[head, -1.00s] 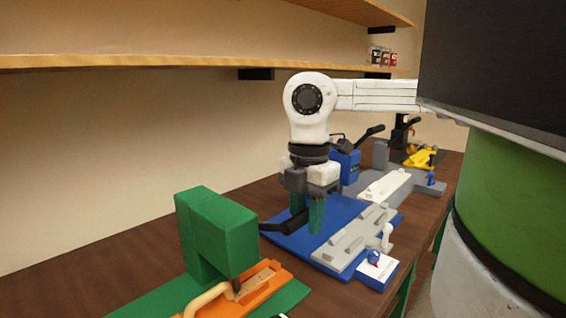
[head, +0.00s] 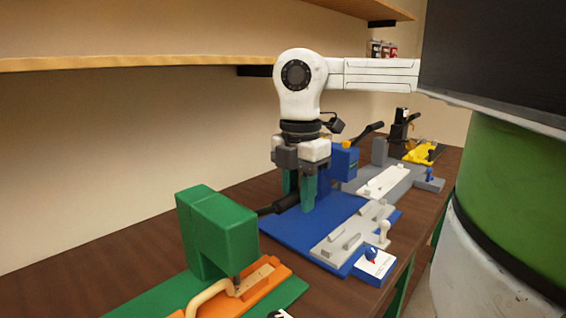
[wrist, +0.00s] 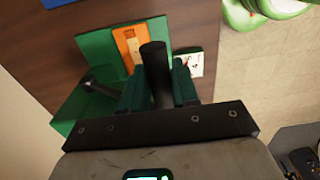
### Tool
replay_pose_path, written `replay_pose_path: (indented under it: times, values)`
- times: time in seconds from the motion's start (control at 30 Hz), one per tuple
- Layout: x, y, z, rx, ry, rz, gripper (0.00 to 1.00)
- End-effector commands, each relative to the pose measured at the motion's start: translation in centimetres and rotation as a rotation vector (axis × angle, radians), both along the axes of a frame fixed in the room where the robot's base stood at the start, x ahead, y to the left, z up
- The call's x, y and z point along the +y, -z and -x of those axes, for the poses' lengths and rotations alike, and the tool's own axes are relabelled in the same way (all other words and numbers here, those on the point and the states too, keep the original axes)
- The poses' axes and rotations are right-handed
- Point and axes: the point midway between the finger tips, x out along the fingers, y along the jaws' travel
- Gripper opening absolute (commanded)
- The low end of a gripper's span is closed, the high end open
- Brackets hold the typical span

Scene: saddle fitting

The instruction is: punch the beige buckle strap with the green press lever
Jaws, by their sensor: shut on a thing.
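The green press (head: 222,235) stands at the lower left of the head view, its dark punch tip over or at the strap; I cannot tell if they touch. The beige buckle strap (head: 208,293) lies in an orange holder (head: 275,283), with a curved end toward the front left. The black press lever (head: 275,207) runs from the press to my gripper (head: 298,200). My gripper's green fingers are shut on the lever's black grip, which also shows between them in the wrist view (wrist: 155,70).
A blue base (head: 285,228) with a grey fixture (head: 345,238) and a white dial card (head: 374,262) lies beside my gripper. Grey and yellow stations stand farther back. A wooden shelf (head: 140,63) runs along the wall above.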

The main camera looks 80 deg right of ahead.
Motion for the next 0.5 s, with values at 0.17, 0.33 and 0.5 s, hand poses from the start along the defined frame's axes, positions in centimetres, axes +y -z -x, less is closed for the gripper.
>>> replay_pose_path:
  times: [0.17,0.33,0.5]
  values:
    - [-0.7,-0.9,-0.9,-0.01,0.002,0.009,0.15]
    - [-1.0,-1.2,-1.3,-0.012,0.002,0.01,0.21]
    - [-1.1,-1.5,-1.6,-0.012,0.002,0.01,0.24]
